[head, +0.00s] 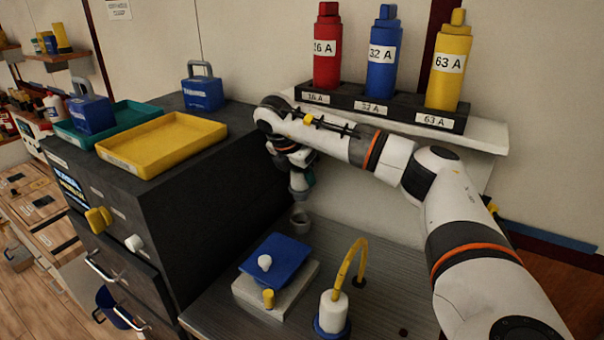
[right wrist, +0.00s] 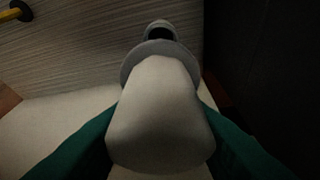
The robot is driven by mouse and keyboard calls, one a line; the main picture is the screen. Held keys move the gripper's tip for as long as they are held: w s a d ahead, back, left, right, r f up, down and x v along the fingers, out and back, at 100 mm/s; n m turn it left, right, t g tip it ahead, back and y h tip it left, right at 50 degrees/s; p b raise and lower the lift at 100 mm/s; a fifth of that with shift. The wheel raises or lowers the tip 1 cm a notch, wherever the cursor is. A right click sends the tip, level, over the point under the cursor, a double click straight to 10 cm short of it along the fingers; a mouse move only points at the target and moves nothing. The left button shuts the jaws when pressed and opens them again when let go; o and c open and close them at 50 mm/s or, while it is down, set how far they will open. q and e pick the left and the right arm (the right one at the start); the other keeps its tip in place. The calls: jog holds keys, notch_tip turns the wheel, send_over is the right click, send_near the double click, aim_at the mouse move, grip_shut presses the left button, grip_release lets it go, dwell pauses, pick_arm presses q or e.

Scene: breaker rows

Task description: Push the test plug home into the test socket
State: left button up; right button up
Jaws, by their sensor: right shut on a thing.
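My right gripper (head: 300,163) is shut on a pale grey plug (head: 299,186), which I take for the test plug. The plug points down, with a grey collar near its lower end. A grey round socket (head: 300,221) with a dark opening stands on the counter just below it. In the head view a small gap shows between plug and socket. In the right wrist view the green fingers (right wrist: 160,150) grip both sides of the plug (right wrist: 160,112), and the socket (right wrist: 160,31) shows just beyond its collar. My left gripper is not in view.
A dark cabinet (head: 215,200) stands close on the left. A white box with a blue plate (head: 275,257) and a white plug with a yellow cable (head: 333,312) are in front. A shelf above holds red, blue and yellow breakers (head: 383,60).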

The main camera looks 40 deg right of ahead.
aim_at(302, 193)
jog(key=shift+f+b, duration=1.95)
jog(key=shift+f, duration=1)
jog(key=shift+f+b, duration=1.1)
jog(key=shift+f, duration=0.75)
jog(key=o, duration=1.2)
jog(key=shift+r, duration=0.1)
